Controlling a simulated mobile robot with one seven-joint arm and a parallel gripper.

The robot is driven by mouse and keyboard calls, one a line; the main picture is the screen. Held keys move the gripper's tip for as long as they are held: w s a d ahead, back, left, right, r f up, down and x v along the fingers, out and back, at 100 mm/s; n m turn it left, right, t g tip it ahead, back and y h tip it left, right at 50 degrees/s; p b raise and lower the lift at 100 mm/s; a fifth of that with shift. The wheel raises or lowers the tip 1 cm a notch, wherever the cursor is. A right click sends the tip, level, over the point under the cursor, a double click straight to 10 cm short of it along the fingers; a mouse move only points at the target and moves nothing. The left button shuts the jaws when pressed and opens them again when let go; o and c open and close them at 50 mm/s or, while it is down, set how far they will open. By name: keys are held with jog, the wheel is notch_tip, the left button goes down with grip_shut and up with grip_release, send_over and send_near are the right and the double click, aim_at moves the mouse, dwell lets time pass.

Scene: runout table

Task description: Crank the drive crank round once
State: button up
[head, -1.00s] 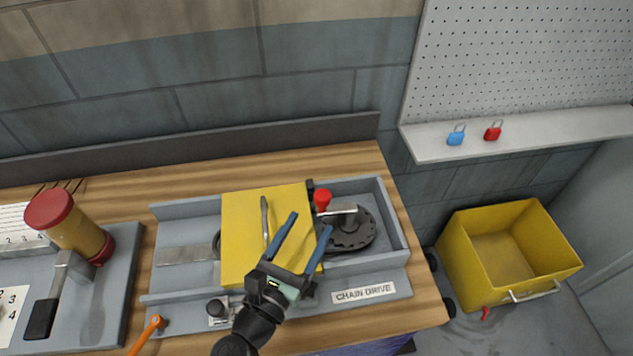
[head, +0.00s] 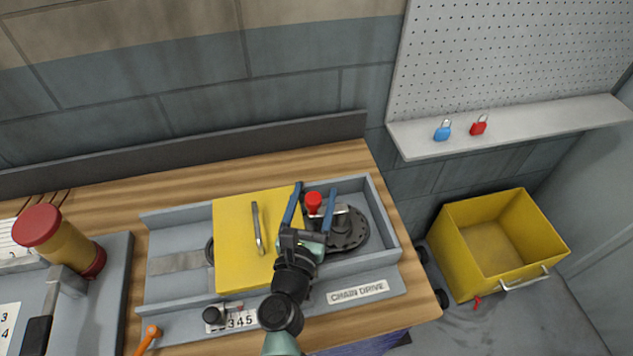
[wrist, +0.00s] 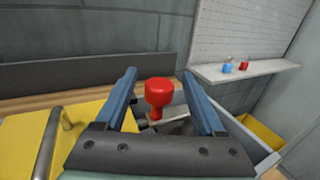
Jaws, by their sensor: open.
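The drive crank has a red knob (head: 313,202) on a metal arm (head: 334,211) above a dark round wheel (head: 346,236), at the right end of the grey chain drive tray (head: 160,286). The knob also shows in the wrist view (wrist: 158,92). My gripper (head: 314,190) is open, with one blue finger on each side of the red knob as seen in both views. No contact with the knob shows. The lower part of the crank arm is partly hidden by my gripper.
A yellow cover (head: 235,262) with a metal handle (head: 257,228) lies over the tray, just left of the crank. A counter (head: 230,319) and an orange-ended lever (head: 153,331) are at the tray's front. A yellow bin (head: 455,245) stands on the floor at right.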

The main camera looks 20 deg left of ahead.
jog(key=w, duration=0.3)
jog(key=shift+a, duration=0.25)
grip_shut()
dwell(1.3)
